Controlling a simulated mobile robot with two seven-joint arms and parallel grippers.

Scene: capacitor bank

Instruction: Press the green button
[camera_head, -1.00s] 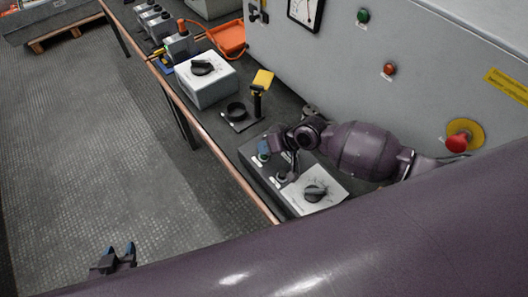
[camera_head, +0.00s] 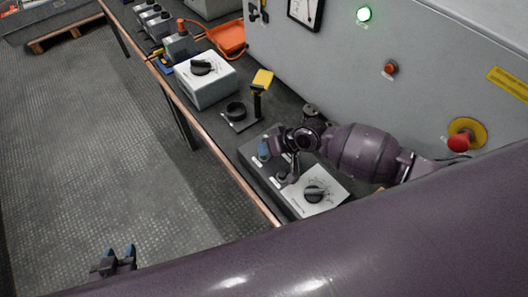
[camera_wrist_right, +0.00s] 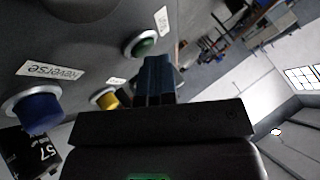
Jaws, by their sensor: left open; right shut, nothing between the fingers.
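The green button (camera_wrist_right: 141,43), in a metal ring, shows in the right wrist view on a grey panel. My right gripper (camera_wrist_right: 158,66) is shut and empty, its blue fingertips at the lower right edge of the button. I cannot tell whether they touch it. In the head view my right gripper (camera_head: 263,150) is over the grey control box (camera_head: 250,152), and the button is hidden behind it. My left gripper (camera_head: 125,255) is open and empty above the floor at the lower left.
A blue button (camera_wrist_right: 37,110) labelled Reverse and a yellow button (camera_wrist_right: 106,99) are close by. The green lamp (camera_head: 364,14) on the cabinet is lit. A red emergency knob (camera_head: 458,142), a dial box (camera_head: 207,82) and a yellow-topped lever (camera_head: 262,80) stand around.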

